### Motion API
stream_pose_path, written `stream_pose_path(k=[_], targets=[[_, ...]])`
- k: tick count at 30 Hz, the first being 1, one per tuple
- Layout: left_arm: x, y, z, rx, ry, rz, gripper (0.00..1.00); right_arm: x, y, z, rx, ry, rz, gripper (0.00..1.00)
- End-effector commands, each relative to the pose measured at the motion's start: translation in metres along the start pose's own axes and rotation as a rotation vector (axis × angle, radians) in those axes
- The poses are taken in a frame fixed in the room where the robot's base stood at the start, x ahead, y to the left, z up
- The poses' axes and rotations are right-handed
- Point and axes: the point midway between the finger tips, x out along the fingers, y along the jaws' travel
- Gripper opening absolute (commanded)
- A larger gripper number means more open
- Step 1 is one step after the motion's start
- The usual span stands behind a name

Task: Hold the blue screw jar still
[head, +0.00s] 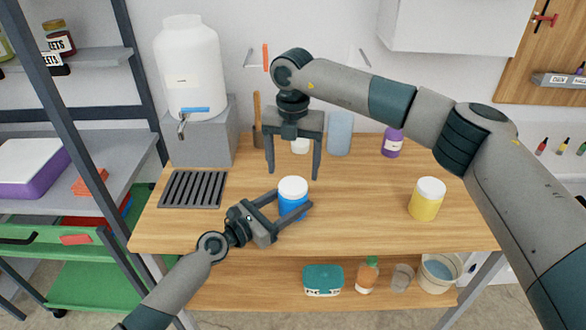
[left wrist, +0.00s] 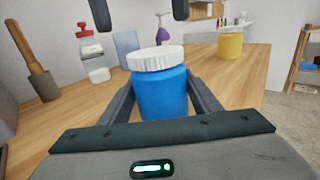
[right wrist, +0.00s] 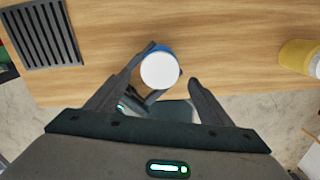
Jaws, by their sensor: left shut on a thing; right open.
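The blue screw jar (head: 292,205) stands upright on the wooden table with its white lid (head: 293,187) on. My left gripper (head: 289,205) is shut on the jar's body from the front left. In the left wrist view the blue jar (left wrist: 161,95) sits between the fingers (left wrist: 160,88), below its ribbed white lid (left wrist: 155,57). My right gripper (head: 293,172) is open and empty, pointing down above and just behind the jar. In the right wrist view the white lid (right wrist: 160,70) shows beyond and between the open fingers (right wrist: 172,62), not touched by them as far as I can tell.
A yellow jar (head: 426,203) stands at the table's right. A slotted drain grate (head: 192,190) and a water dispenser (head: 188,70) are at left. The table's middle right is clear.

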Motion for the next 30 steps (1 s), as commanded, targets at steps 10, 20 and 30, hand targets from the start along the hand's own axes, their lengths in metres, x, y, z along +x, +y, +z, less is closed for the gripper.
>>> stream_pose_path(k=[10, 20, 30], targets=[[0.000, 0.000, 0.000, 0.000, 0.000, 0.000, 0.00, -0.001, 0.000, 0.000, -0.037, 0.000, 0.000, 0.71], [0.000, 0.000, 0.000, 0.000, 0.000, 0.000, 0.00, -0.007, 0.001, 0.000, -0.345, -0.001, 0.000, 0.71], [0.000, 0.000, 0.000, 0.000, 0.000, 0.000, 0.00, -0.017, 0.001, 0.000, -0.860, -0.001, 0.000, 0.71]])
